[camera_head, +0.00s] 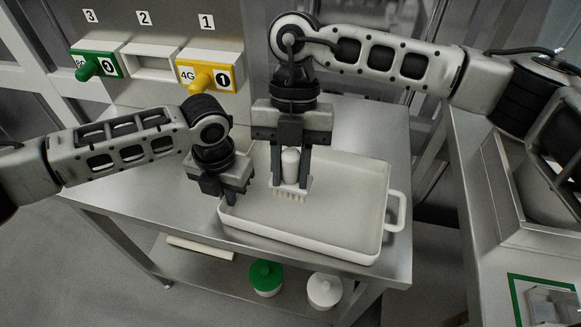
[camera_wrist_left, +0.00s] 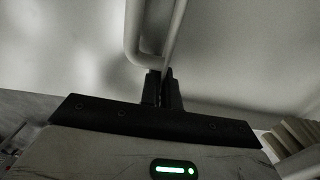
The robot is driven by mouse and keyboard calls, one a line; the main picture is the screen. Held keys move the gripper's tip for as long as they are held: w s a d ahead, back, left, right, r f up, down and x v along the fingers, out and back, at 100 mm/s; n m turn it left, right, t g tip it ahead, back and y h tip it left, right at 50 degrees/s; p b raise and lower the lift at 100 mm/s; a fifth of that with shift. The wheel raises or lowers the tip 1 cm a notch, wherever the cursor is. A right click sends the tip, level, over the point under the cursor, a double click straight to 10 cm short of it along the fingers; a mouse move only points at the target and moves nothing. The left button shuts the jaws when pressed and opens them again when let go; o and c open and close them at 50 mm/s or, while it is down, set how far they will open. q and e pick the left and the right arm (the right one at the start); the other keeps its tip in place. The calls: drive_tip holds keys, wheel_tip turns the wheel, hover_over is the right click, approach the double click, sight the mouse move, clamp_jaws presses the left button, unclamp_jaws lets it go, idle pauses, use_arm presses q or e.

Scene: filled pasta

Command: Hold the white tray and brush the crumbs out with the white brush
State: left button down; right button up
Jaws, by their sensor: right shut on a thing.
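The white tray (camera_head: 340,207) lies on the metal table, with a loop handle at its right end. My left gripper (camera_head: 230,197) is at the tray's left end. In the left wrist view its fingers (camera_wrist_left: 162,88) are close together around the white handle (camera_wrist_left: 133,35), shut on it. My right gripper (camera_head: 289,183) is shut on the white brush (camera_head: 291,168), held upright over the left part of the tray with bristles down. I cannot tell whether the bristles touch the tray floor. No crumbs can be made out.
Wall holders numbered 3, 2 and 1 stand at the back; a green brush (camera_head: 88,69) is in 3, a yellow one (camera_head: 198,82) in 1, and 2 (camera_head: 151,66) is empty. Green (camera_head: 265,275) and white (camera_head: 324,288) containers stand on the lower shelf.

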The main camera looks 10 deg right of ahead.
use_arm(q)
drive_tip(key=c, duration=1.6)
unclamp_jaws()
drive_tip(key=shift+o, duration=0.2)
drive_tip(key=shift+r, duration=0.1)
wheel_tip(320, 180, up, 12)
